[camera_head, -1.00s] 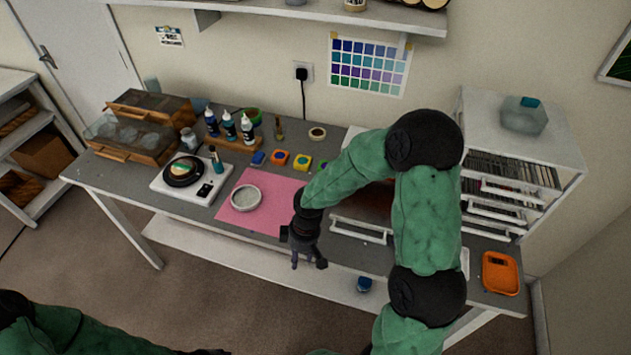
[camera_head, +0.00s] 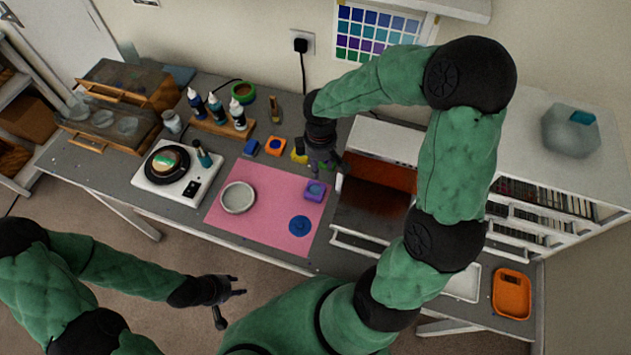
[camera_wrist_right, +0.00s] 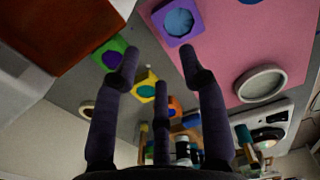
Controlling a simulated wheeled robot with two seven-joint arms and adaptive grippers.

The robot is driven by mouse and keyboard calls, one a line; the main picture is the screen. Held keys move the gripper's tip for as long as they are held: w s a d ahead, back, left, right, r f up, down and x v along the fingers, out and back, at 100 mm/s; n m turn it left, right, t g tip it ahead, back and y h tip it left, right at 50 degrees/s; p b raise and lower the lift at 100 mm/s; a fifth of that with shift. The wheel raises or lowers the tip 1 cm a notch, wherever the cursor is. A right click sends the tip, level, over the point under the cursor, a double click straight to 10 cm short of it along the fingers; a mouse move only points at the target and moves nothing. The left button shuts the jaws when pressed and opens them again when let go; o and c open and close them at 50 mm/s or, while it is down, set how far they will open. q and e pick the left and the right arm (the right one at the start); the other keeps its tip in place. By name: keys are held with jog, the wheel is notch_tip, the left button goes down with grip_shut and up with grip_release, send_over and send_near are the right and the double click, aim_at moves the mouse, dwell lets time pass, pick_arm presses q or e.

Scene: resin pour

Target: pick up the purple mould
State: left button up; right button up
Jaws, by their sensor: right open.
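The purple mould (camera_head: 315,191), a small square block with a blue round centre, lies on the right part of the pink mat (camera_head: 262,180). It also shows at the top of the right wrist view (camera_wrist_right: 178,20). My right gripper (camera_head: 325,165) is open and empty, just behind the mould in the head view and apart from it. In the wrist view its spread fingers (camera_wrist_right: 160,72) lie below the mould, with nothing between them. My left gripper (camera_head: 234,300) is open and empty, in front of the bench's front edge.
A round white dish (camera_head: 238,197) and a blue disc (camera_head: 300,226) lie on the mat. Blue, orange (camera_head: 276,146), yellow and green moulds stand in a row behind it. A scale (camera_head: 178,173) is left, dropper bottles (camera_head: 217,110) behind, an open drawer right of the mat.

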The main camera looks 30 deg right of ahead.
notch_tip(320, 180, down, 4)
jog(key=shift+s+b, duration=0.1)
jog(key=shift+b, duration=0.25)
jog(key=shift+w+f+b, duration=0.15)
jog(key=shift+f+b, duration=0.2)
jog(key=shift+f, duration=1.1)
jog(key=shift+w+f+b, duration=0.15)
jog(key=shift+f+b, duration=0.15)
jog(key=shift+f, duration=1.15)
jog(key=shift+r, duration=0.1)
grip_shut()
